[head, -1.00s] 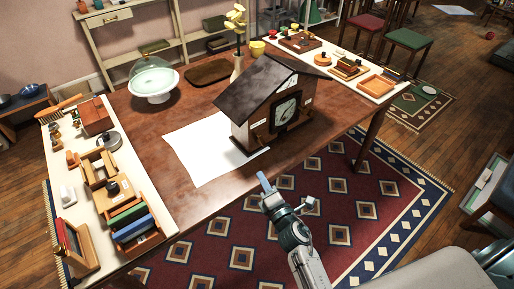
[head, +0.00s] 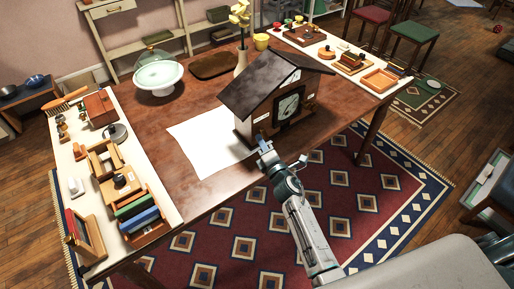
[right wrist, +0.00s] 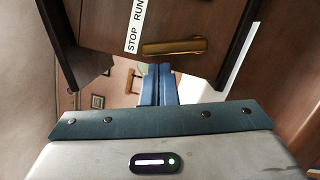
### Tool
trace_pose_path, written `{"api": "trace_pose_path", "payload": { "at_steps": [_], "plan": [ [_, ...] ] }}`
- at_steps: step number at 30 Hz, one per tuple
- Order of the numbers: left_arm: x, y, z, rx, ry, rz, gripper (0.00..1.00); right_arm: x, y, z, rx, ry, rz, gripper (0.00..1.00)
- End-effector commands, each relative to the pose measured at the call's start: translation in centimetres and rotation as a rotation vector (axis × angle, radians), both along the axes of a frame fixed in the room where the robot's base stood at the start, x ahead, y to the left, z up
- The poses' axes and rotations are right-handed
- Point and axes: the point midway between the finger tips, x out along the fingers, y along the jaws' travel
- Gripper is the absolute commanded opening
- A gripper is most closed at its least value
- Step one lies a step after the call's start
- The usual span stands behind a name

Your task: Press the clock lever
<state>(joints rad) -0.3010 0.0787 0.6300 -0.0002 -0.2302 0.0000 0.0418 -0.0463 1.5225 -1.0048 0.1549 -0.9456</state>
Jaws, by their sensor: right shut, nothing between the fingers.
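The clock (head: 247,122) is a house-shaped wooden case with a dark pitched roof and a dial in its front. It stands on the brown table (head: 200,195). In the right wrist view, a brass lever (right wrist: 175,46) lies on the wooden case beside a white "STOP RUN" label (right wrist: 134,26). In the head view I cannot make out the lever. My right gripper (head: 263,142) is shut and empty at the clock's lower front corner. Its blue fingers (right wrist: 158,85) show just below the lever in the wrist view; I cannot tell whether they touch it. My left gripper is out of view.
A white sheet (head: 205,145) lies left of the clock. A glass-domed stand (head: 158,78) and a vase of yellow flowers (head: 241,55) stand behind. Cream boards with small wooden items line both table ends. The patterned rug (head: 300,245) in front is clear.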

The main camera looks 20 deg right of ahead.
Motion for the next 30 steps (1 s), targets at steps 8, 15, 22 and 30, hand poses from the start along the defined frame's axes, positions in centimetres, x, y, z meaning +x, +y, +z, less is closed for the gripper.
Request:
{"api": "trace_pose_path", "payload": {
  "at_steps": [8,15,22,30],
  "plan": [
    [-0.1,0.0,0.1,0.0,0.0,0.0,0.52,0.1,-0.3,0.1,0.001,0.0,0.0,0.0],
    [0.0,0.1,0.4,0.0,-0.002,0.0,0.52,0.1,-0.3,0.2,0.011,0.004,0.0,0.0],
    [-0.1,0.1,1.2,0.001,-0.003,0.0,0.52,0.1,-0.5,0.4,0.053,0.02,0.0,0.0],
    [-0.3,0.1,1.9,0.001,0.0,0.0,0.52,0.2,-0.6,0.6,0.093,0.035,0.0,0.0]
  ]
}}
